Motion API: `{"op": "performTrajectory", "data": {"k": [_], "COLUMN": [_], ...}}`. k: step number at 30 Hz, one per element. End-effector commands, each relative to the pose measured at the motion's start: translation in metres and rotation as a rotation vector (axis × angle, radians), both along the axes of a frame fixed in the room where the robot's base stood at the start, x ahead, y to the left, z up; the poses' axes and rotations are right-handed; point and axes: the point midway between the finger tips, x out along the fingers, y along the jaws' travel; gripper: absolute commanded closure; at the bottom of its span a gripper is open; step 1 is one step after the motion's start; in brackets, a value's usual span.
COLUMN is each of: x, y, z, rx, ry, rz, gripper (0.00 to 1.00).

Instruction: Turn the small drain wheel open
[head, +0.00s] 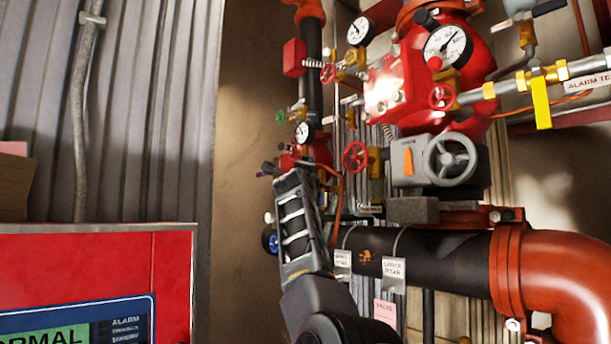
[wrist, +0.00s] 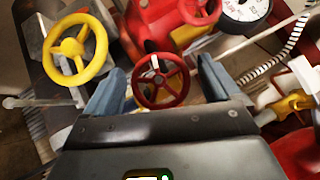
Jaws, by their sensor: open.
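A small red spoked wheel (wrist: 161,84) sits in the wrist view between the two blue-grey fingers of my gripper (wrist: 160,88). My gripper is open, with a finger on each side of the wheel and a visible gap to it on both sides. I cannot tell how far ahead of the fingertips the wheel is. No lettering on it can be read, so I cannot confirm that it is the drain wheel. In the head view my arm reaches up to red pipework (head: 290,160), and its wrist hides the fingertips and that wheel.
A yellow wheel (wrist: 75,48) is close to the left finger. Another red wheel (wrist: 200,10) and a gauge (wrist: 246,8) are above. The head view shows a red wheel (head: 355,157), a grey handwheel (head: 450,160) and a thick black pipe (head: 440,265) right of my arm.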

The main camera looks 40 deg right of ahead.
Motion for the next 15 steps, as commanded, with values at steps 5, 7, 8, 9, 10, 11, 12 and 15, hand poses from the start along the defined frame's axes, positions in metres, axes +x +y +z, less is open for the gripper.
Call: {"op": "performTrajectory", "data": {"k": [5, 7, 8, 9, 10, 11, 12, 15], "x": [0.0004, 0.0004, 0.0003, 0.0003, 0.0003, 0.0003, 0.0003, 0.0003], "y": [0.0, 0.0, 0.0001, 0.0001, 0.0001, 0.0001, 0.0001, 0.0002], "z": [-0.0003, -0.0003, -0.0003, -0.0003, -0.0003, -0.0003, -0.0003, -0.0003], "rx": [0.0, 0.0, 0.0, 0.0, 0.0, 0.0, 0.0, 0.0], "ry": [0.0, 0.0, 0.0, 0.0, 0.0, 0.0, 0.0, 0.0], "rz": [0.0, 0.0, 0.0, 0.0, 0.0, 0.0, 0.0, 0.0], "gripper": [0.1, 0.11, 0.14, 0.17, 0.2, 0.23, 0.27, 0.37]}}
